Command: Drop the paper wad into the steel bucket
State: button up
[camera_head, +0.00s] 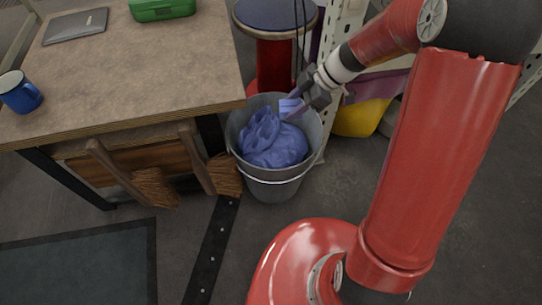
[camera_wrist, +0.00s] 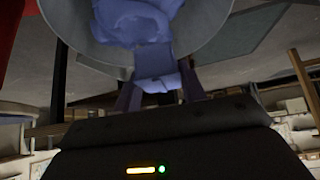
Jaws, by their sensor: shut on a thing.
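The steel bucket (camera_head: 310,146) stands on the floor right of the table. A crumpled blue-violet mass (camera_head: 272,142) fills much of it. My gripper (camera_head: 290,110) is over the bucket's back rim area, fingers pointing left. It is shut on a small pale blue-violet piece, which I take for the paper wad (camera_head: 289,106). In the wrist view the paper wad (camera_wrist: 156,84) shows between my gripper's fingers (camera_wrist: 160,95), with the bucket's rim (camera_wrist: 210,40) behind. I cannot tell whether the held piece is joined to the crumpled mass. The mass partly hides the bucket's inside.
A wooden table (camera_head: 150,75) carries a blue mug (camera_head: 18,92), a laptop (camera_head: 76,25) and a green case (camera_head: 160,9). Two brushes (camera_head: 155,187) lean beside the bucket. A blue-topped red stool (camera_head: 275,15) and a yellow container (camera_head: 357,118) stand behind.

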jog(key=shift+f+b, duration=0.65)
jog(key=shift+f, duration=1.35)
jog(key=o, duration=1)
jog(key=v, duration=0.7)
jog(key=shift+d+r+p, duration=0.25)
jog(key=shift+r+p, duration=0.05)
